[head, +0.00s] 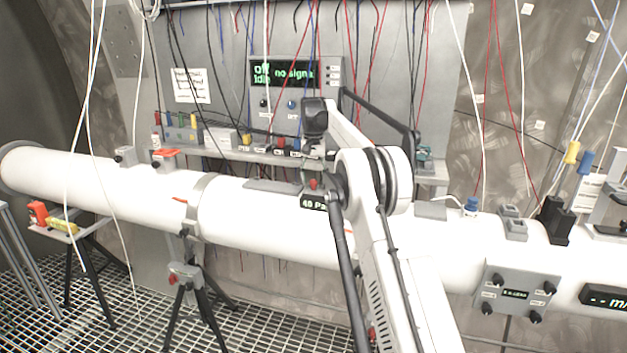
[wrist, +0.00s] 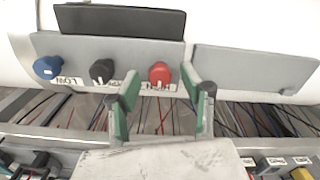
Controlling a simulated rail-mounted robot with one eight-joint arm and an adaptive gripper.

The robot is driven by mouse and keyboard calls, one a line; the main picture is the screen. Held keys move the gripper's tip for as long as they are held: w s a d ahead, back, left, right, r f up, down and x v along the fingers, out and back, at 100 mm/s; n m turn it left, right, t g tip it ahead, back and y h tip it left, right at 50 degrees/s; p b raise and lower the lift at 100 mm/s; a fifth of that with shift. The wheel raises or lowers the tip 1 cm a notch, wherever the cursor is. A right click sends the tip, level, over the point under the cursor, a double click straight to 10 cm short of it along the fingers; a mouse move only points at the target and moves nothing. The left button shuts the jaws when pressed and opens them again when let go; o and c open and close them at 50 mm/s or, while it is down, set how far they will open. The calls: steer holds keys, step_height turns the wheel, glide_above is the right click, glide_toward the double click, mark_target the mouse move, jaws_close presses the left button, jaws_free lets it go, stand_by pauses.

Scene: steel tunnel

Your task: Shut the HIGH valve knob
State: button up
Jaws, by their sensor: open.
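The red knob (wrist: 160,73) is on a grey panel (wrist: 228,72) on the white pipe in the wrist view. A label that appears to read HIGH, upside down and partly covered, is beside it. My gripper (wrist: 160,78) is open, its green-lined fingers on either side of the red knob in the picture. I see no clear contact. A black knob (wrist: 102,70) is just left of the left finger, its label partly hidden. A blue knob (wrist: 46,67) labelled LOW is farther left. In the head view, a red knob (head: 314,183) shows above a small display, partly behind my arm.
A dark box (wrist: 120,20) is mounted beside the knobs. A shelf (wrist: 60,155) with cables and small connectors runs along the bottom of the wrist view. In the head view, hanging wires and a display panel (head: 297,75) stand behind the white pipe (head: 270,222).

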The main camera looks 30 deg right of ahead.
mark_target(313, 181)
step_height(313, 181, up, 7)
steer(key=shift+f, duration=0.2)
steer(key=shift+r, duration=0.25)
stand_by(0.5)
steer(key=shift+a+r, duration=0.15)
steer(key=shift+r, duration=0.05)
steer(key=s+a+r+n+t+b, duration=0.2)
steer(key=s+a+r+b, duration=0.1)
steer(key=s+a+r, duration=0.55)
steer(key=s+a+n+t+b, duration=0.1)
steer(key=s+a, duration=0.3)
steer(key=s, duration=0.3)
steer(key=s+a+t+b, duration=0.1)
steer(key=s+a+b, duration=0.1)
steer(key=s+a, duration=0.3)
steer(key=s+a+f+n+t+b, duration=0.1)
steer(key=s+a+f, duration=0.3)
steer(key=s+f, duration=0.7)
steer(key=s+a+f+n+t+b, duration=0.2)
steer(key=s+f, duration=1)
steer(key=s, duration=0.8)
steer(key=shift+s+a+b, duration=0.25)
steer(key=shift+a+b, duration=0.25)
steer(key=shift+a, duration=0.55)
